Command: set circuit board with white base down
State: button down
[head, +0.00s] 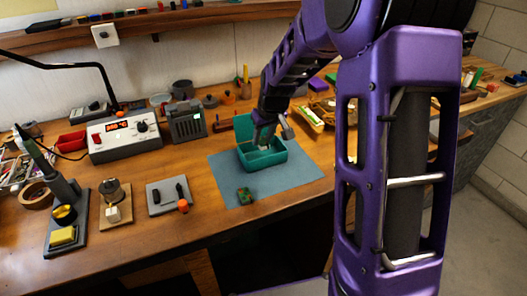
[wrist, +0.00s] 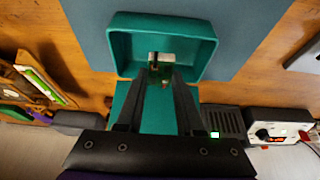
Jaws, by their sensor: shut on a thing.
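The circuit board with white base (wrist: 160,57) is small and partly hidden between my fingertips in the wrist view; a pale part and a dark greenish-brown part show. My gripper (wrist: 160,73) is shut on it. In the head view my gripper (head: 263,139) points down at the open teal box (head: 277,158), whose lid stands up at the back. The wrist view shows the board over or inside the box (wrist: 207,47). I cannot tell whether it touches the box floor.
The box stands on a blue-grey mat (head: 300,177). A small green and orange block (head: 245,195) lies on the mat in front. A grey plate (head: 168,196) with dark parts and a power supply (head: 125,136) stand to the left.

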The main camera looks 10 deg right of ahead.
aim_at(264, 144)
jog(key=shift+f, duration=2.25)
jog(key=shift+f+b, duration=0.2)
jog(key=shift+b, duration=0.15)
jog(key=c, duration=0.5)
grip_release()
jog(key=shift+c, duration=0.2)
jog(key=shift+r, duration=0.1)
jog(key=shift+r+p, duration=0.25)
jog(key=shift+p, duration=0.1)
jog(key=v, duration=1.1)
jog(key=shift+s+r, duration=0.2)
jog(key=shift+r, duration=0.1)
